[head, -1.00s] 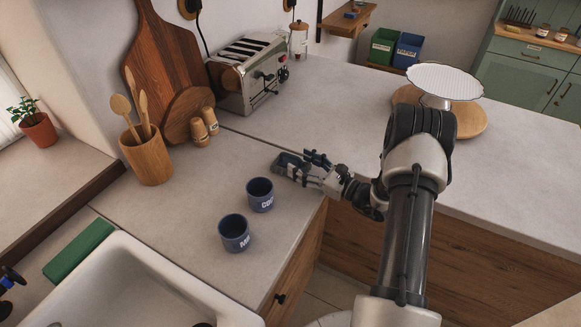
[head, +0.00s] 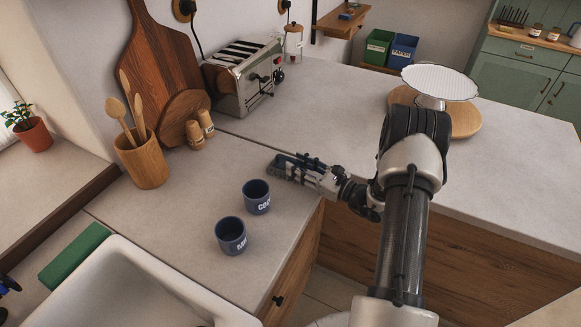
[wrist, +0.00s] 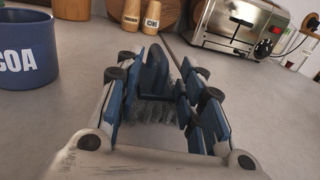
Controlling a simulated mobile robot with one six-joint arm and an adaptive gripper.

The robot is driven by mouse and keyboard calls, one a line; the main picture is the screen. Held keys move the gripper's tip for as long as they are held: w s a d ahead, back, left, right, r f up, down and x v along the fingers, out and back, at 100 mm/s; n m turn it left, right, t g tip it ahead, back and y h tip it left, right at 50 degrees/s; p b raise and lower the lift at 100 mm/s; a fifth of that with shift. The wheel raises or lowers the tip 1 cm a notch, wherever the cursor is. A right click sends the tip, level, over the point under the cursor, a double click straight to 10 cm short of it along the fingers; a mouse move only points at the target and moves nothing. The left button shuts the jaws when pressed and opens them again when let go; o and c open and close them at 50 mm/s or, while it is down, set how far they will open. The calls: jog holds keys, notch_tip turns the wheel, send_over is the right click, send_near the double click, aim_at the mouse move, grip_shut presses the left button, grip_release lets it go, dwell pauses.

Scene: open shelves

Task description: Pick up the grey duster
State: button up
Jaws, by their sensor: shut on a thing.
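The grey duster (wrist: 155,110) lies on the counter between the fingers of my gripper (wrist: 160,92) in the wrist view. Its grey bristles show under a dark blue upright part. In the head view my gripper (head: 300,168) is low over the counter near its front corner, reaching in from the right. Its fingers are shut on the duster (head: 281,169), and they hide much of it. The duster appears to rest on the counter surface; any gap under it cannot be made out.
Two blue mugs, one (head: 257,197) close to my gripper and one (head: 231,236) nearer the sink (head: 140,268), stand on the counter. A toaster (head: 243,78), wooden shakers (head: 196,133) and a utensil pot (head: 143,162) stand behind. A cake stand (head: 440,85) is at the right.

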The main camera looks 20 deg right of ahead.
notch_tip(320, 180, up, 20)
jog(key=p, duration=0.5)
jog(key=shift+p, duration=0.35)
